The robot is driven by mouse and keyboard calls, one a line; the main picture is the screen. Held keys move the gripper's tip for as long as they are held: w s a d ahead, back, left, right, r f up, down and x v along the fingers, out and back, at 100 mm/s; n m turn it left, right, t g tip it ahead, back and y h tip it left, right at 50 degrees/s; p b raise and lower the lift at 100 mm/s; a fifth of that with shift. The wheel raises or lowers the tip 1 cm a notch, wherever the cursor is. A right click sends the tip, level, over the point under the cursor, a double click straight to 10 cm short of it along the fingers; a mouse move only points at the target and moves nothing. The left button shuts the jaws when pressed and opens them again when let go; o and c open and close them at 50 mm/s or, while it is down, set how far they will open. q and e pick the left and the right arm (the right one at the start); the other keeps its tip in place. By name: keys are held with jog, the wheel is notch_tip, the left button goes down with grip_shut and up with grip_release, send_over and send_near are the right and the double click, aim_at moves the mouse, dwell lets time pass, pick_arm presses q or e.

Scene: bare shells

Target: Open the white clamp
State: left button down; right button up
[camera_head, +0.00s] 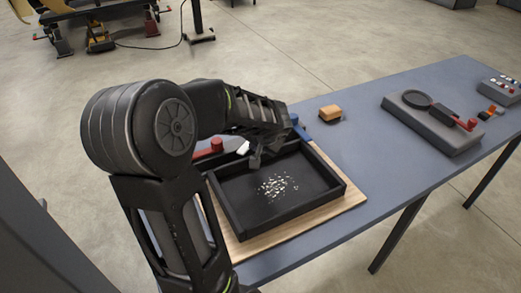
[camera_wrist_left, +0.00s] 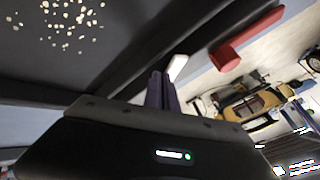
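A small white part (camera_head: 243,148), which looks like the white clamp's handle, shows at the far wall of the black tray (camera_head: 300,209). Most of the clamp is hidden behind my left arm and gripper. My left gripper (camera_head: 256,158) is low over that wall, right beside the white part. In the left wrist view, its two dark fingers (camera_wrist_left: 160,92) are close together, and the white part (camera_wrist_left: 178,67) shows just past their tips. I cannot tell whether they touch it. My right gripper is not in view.
The tray holds pale bits (camera_head: 277,187) and sits on a wooden board (camera_head: 352,191). A red clamp (camera_head: 216,145) is left of the white part, a blue one (camera_head: 297,121) right. A wood-topped block (camera_head: 330,113) and a grey device (camera_head: 432,125) stand farther right on the table.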

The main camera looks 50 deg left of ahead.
aim_at(244, 145)
pick_arm(q)
jog(key=shift+s+a+r+m+t+h+p, duration=0.15)
jog(key=shift+s+a+m+t+h+p, duration=0.3)
jog(key=shift+m, duration=0.55)
jog(key=shift+s+a+m+t+h+p, duration=0.25)
jog(key=shift+s+a+m+t+p, duration=0.15)
jog(key=shift+a+m+t+p, duration=0.4)
jog(key=shift+m, duration=0.5)
jog(key=shift+s+a+p, duration=0.15)
jog(key=shift+a+p, duration=0.2)
jog(key=shift+p, duration=0.2)
jog(key=shift+a+f, duration=0.1)
jog(key=shift+f, duration=0.2)
